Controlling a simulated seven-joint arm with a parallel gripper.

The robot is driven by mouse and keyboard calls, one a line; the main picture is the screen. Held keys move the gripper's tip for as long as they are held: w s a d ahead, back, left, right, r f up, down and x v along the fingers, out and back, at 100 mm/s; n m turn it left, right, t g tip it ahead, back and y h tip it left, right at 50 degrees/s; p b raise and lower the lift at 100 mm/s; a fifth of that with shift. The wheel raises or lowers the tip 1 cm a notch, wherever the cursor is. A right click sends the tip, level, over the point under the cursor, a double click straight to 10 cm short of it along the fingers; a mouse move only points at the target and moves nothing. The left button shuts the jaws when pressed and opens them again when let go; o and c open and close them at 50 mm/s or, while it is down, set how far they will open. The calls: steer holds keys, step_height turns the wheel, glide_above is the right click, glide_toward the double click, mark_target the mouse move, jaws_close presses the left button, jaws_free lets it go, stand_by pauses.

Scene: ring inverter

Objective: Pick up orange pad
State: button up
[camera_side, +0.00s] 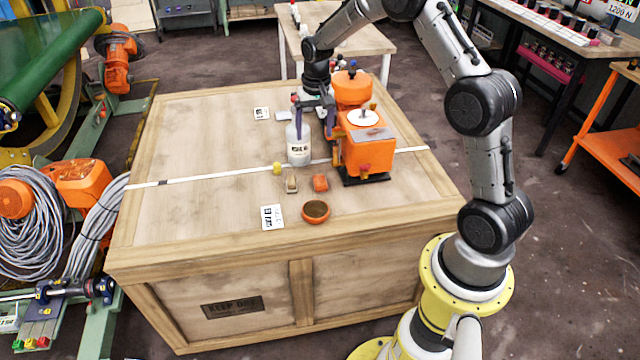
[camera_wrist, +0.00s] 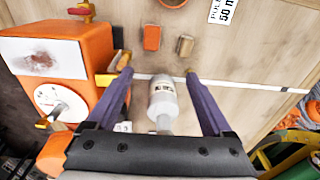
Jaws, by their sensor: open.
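The orange pad (camera_side: 320,183) lies flat on the wooden crate top, in front of the orange machine's left corner. In the wrist view the orange pad (camera_wrist: 152,38) is at the top centre, beyond my fingertips. My gripper (camera_side: 312,102) is above the crate by the white bottle in the side view. In the wrist view my gripper (camera_wrist: 156,68) has its two purple fingers spread wide with nothing held between them. The white bottle (camera_wrist: 163,97) shows between the fingers, below them.
A tan pad (camera_wrist: 185,46) lies beside the orange pad. An orange bowl (camera_side: 316,211), a yellow piece (camera_side: 277,168) and a label card (camera_side: 272,217) are nearby. The orange machine (camera_side: 367,148) stands close on the right. The crate's left half (camera_side: 205,140) is clear.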

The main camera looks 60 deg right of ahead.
step_height(320, 180, down, 4)
steer(key=s+d, duration=0.2)
glide_above(320, 180)
steer(key=shift+g, duration=0.4)
steer(key=f, duration=0.7)
steer(key=shift+s+f, duration=0.1)
steer(key=shift+s, duration=0.2)
steer(key=shift+w+f, duration=0.15)
steer(key=shift+f, duration=1.4)
steer(key=shift+w+f, duration=0.15)
steer(key=shift+f, duration=1.4)
jaws_close()
